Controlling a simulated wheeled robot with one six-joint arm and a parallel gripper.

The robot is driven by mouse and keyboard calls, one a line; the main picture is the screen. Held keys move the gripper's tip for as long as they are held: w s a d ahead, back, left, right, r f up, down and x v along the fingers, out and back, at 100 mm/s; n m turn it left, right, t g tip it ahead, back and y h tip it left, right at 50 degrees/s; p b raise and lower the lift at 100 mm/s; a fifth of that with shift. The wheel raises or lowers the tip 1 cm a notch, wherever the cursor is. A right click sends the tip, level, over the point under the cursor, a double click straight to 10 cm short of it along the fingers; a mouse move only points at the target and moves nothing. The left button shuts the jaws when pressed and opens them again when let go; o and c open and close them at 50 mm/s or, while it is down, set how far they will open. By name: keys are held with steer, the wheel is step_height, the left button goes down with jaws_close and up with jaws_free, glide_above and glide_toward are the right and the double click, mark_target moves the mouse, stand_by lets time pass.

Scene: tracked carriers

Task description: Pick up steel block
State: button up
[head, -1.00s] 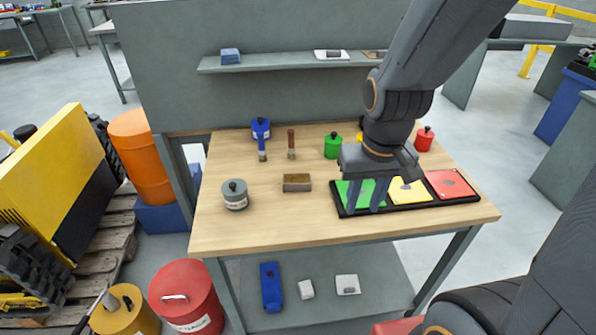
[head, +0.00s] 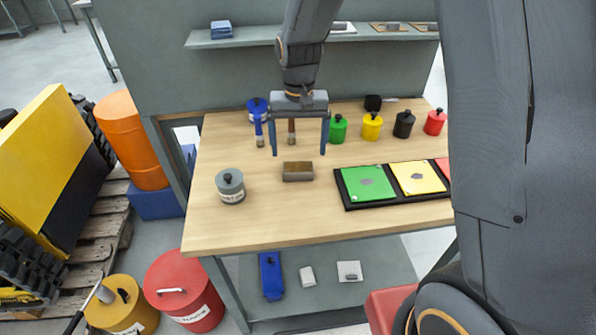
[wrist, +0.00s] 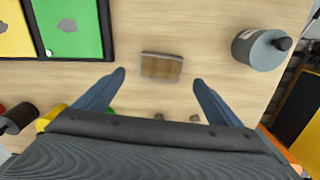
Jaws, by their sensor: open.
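A small block (head: 298,176), grey-sided with a brownish top, lies on the middle of the wooden table; it looks like the steel block. It also shows in the wrist view (wrist: 161,69), just beyond the fingertips and roughly centred between them. My gripper (head: 299,153) is open and empty above the table, its blue fingers spread wider than the block. In the head view the fingertips appear behind the block, apart from it. My gripper also shows in the wrist view (wrist: 158,78).
A grey canister (head: 230,187) stands left of the block. A black tray (head: 349,203) with green, yellow and red panels lies to the right. Behind are brushes (head: 259,134), a blue canister (head: 257,106) and several coloured canisters (head: 372,127). The table front is clear.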

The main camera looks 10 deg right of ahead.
mark_target(298, 167)
steer(key=shift+s+a+f+p, duration=0.1)
steer(key=shift+f+p, duration=1.1)
steer(key=shift+f, duration=2.3)
steer(key=c, duration=2.1)
